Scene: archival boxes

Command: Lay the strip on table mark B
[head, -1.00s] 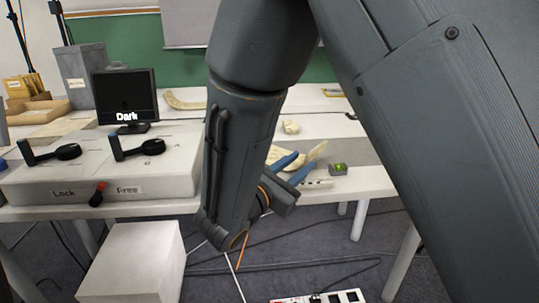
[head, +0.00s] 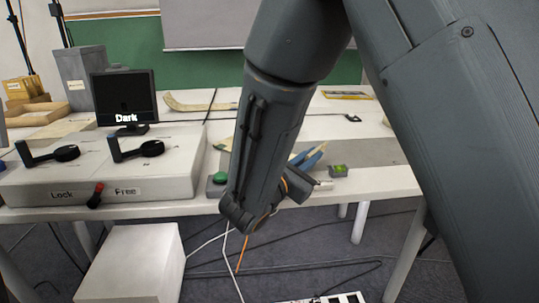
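My gripper (head: 314,154) shows only in part at the table's front, with blue fingers pointing away to the upper right. My forearm and wrist cover much of it, so whether it is open or shut on something is unclear. Another pale tan piece (head: 222,144) shows just left of my forearm, partly hidden. I cannot tell which of these is the task's strip. No mark with a readable B shows.
A control box (head: 150,178) with Lock and Free labels and black handles stands at the left. A small monitor (head: 124,97) reading Dark is behind it. A green button (head: 219,178) and a small green-topped block (head: 338,171) flank my wrist. The table's back right is mostly clear.

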